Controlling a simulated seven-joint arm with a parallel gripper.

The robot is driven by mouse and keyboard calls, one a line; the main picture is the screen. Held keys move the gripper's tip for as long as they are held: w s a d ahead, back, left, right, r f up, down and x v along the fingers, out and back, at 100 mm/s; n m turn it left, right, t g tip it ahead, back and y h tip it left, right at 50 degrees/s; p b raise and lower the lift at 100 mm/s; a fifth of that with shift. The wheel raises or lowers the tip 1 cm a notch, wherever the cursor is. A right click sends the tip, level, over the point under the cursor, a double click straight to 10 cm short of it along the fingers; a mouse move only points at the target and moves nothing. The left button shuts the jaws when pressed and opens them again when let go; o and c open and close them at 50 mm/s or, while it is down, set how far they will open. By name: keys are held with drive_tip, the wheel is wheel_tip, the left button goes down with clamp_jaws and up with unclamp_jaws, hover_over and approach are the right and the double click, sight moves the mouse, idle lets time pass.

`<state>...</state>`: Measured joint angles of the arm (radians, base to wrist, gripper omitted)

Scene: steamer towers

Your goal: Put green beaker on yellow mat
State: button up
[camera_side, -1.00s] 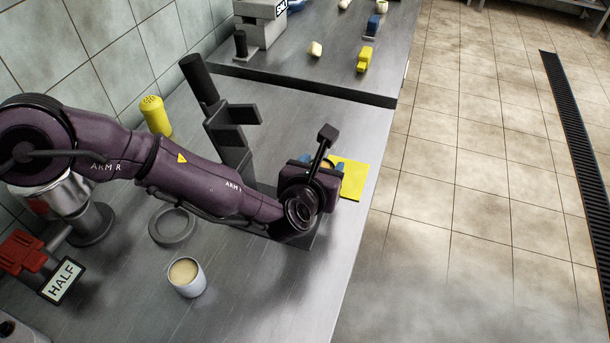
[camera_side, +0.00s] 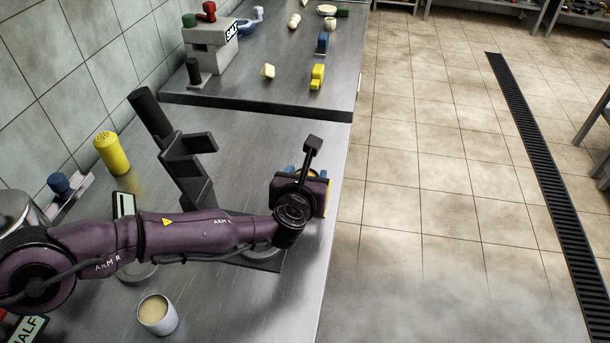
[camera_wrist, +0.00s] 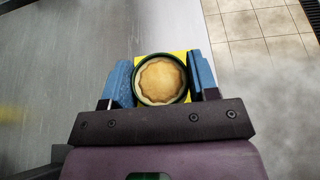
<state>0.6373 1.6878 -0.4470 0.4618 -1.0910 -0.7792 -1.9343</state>
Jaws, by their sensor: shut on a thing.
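The green beaker (camera_wrist: 136,72) shows from above in the wrist view as a dark green rim around a pale, wavy-edged filling. My gripper (camera_wrist: 160,84) is shut on it, with one blue finger on each side. The yellow mat (camera_wrist: 181,55) shows directly behind and below the beaker, mostly covered by it. I cannot tell whether the beaker touches the mat. In the side view my gripper (camera_side: 305,173) is at the right edge of the counter; its body hides the beaker and nearly all of the mat.
A white cup with beige contents (camera_side: 157,314) stands at the front of the counter. A yellow shaker (camera_side: 111,153) and a dark stepped stand (camera_side: 188,160) are left of my gripper. A second counter (camera_side: 270,98) with small items lies behind. The counter's right edge is close to my gripper.

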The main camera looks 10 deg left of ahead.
drive_tip(key=shift+f, duration=0.4)
idle(0.4)
drive_tip(key=o, duration=1.5)
drive_tip(key=shift+o, duration=0.2)
drive_tip(key=shift+s+d, duration=0.1)
drive_tip(key=shift+s+d+r, duration=0.1)
drive_tip(key=shift+s+r, duration=0.1)
drive_tip(key=shift+s, duration=0.2)
drive_tip(key=shift+s+a+r, duration=0.25)
drive_tip(key=shift+s+r, duration=0.1)
drive_tip(key=shift+s, duration=0.4)
drive_tip(key=v, duration=1)
drive_tip(key=shift+s, duration=0.1)
